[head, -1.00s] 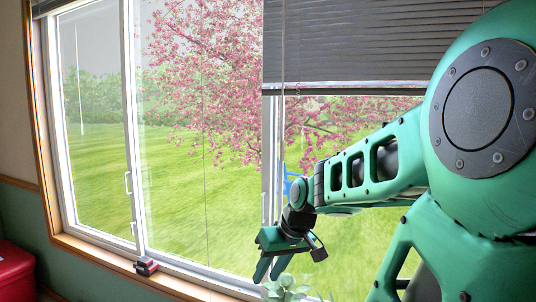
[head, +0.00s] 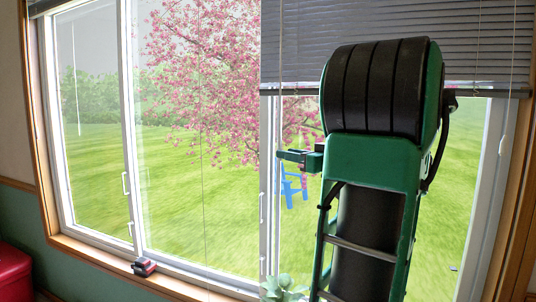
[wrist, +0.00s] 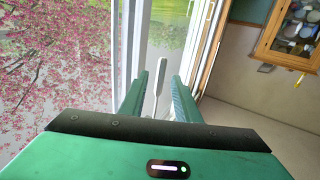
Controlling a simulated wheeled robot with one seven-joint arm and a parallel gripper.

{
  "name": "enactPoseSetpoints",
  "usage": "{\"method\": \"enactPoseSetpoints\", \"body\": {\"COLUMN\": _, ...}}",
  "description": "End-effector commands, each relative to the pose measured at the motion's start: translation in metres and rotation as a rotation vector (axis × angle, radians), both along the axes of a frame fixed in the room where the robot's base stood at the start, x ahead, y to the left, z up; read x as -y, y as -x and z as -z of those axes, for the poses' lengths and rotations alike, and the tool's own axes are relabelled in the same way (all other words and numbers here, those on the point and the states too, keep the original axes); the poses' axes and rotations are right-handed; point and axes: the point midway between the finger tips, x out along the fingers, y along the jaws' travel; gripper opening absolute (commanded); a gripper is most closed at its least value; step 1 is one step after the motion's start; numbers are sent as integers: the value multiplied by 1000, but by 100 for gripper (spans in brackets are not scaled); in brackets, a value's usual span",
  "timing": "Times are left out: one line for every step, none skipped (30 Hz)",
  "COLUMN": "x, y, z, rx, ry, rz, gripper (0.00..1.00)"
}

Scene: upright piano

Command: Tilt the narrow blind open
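A dark slatted blind (head: 300,45) hangs over the top of the right window pane; its slats look nearly closed. A thin wand (head: 515,60) with a white grip (head: 503,146) hangs at its right end. In the wrist view, a white grip on a thin rod (wrist: 154,68) shows between the fingers of my gripper (wrist: 158,76). My gripper is open, with a gap on each side of the rod; I cannot tell how far beyond the fingertips the grip is. In the head view my arm hides most of my gripper and part of the blind.
The window frame (head: 266,190) and wooden right trim (head: 518,200) stand close by. A small red and dark object (head: 144,266) sits on the sill, and a leafy plant (head: 285,288) stands below. A wooden cabinet (wrist: 290,35) shows in the wrist view.

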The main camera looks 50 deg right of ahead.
Motion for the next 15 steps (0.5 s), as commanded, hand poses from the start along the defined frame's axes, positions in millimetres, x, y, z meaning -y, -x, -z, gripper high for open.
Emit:
{"method": "enactPoseSetpoints", "body": {"x": -1, "y": -9, "z": 0, "rx": 0, "ry": 0, "rz": -4, "gripper": 29}}
{"method": "enactPoseSetpoints", "body": {"x": 0, "y": -15, "z": 0, "rx": -1, "ry": 0, "rz": -4, "gripper": 29}}
{"method": "enactPoseSetpoints", "body": {"x": 0, "y": -22, "z": 0, "rx": -1, "ry": 0, "rz": -5, "gripper": 29}}
{"method": "enactPoseSetpoints", "body": {"x": 1, "y": -28, "z": 0, "rx": -2, "ry": 0, "rz": -5, "gripper": 29}}
{"method": "enactPoseSetpoints", "body": {"x": 1, "y": -34, "z": 0, "rx": -1, "ry": 0, "rz": -6, "gripper": 29}}
{"method": "enactPoseSetpoints", "body": {"x": 2, "y": -41, "z": 0, "rx": -1, "ry": 0, "rz": -5, "gripper": 29}}
{"method": "enactPoseSetpoints", "body": {"x": 2, "y": -46, "z": 0, "rx": -2, "ry": 0, "rz": -5, "gripper": 29}}
{"method": "enactPoseSetpoints", "body": {"x": 3, "y": -51, "z": 0, "rx": -2, "ry": 1, "rz": -6, "gripper": 29}}
{"method": "enactPoseSetpoints", "body": {"x": 4, "y": -57, "z": 0, "rx": -1, "ry": 1, "rz": -4, "gripper": 29}}
{"method": "enactPoseSetpoints", "body": {"x": 4, "y": -62, "z": 0, "rx": 0, "ry": 0, "rz": -5, "gripper": 29}}
{"method": "enactPoseSetpoints", "body": {"x": 4, "y": -66, "z": 0, "rx": -1, "ry": -1, "rz": -5, "gripper": 29}}
{"method": "enactPoseSetpoints", "body": {"x": 5, "y": -71, "z": 1, "rx": -2, "ry": -1, "rz": -5, "gripper": 29}}
{"method": "enactPoseSetpoints", "body": {"x": 5, "y": -74, "z": 0, "rx": -2, "ry": 0, "rz": -5, "gripper": 29}}
{"method": "enactPoseSetpoints", "body": {"x": 5, "y": -77, "z": 0, "rx": -1, "ry": 0, "rz": -4, "gripper": 29}}
{"method": "enactPoseSetpoints", "body": {"x": 6, "y": -80, "z": 0, "rx": -1, "ry": 1, "rz": -4, "gripper": 29}}
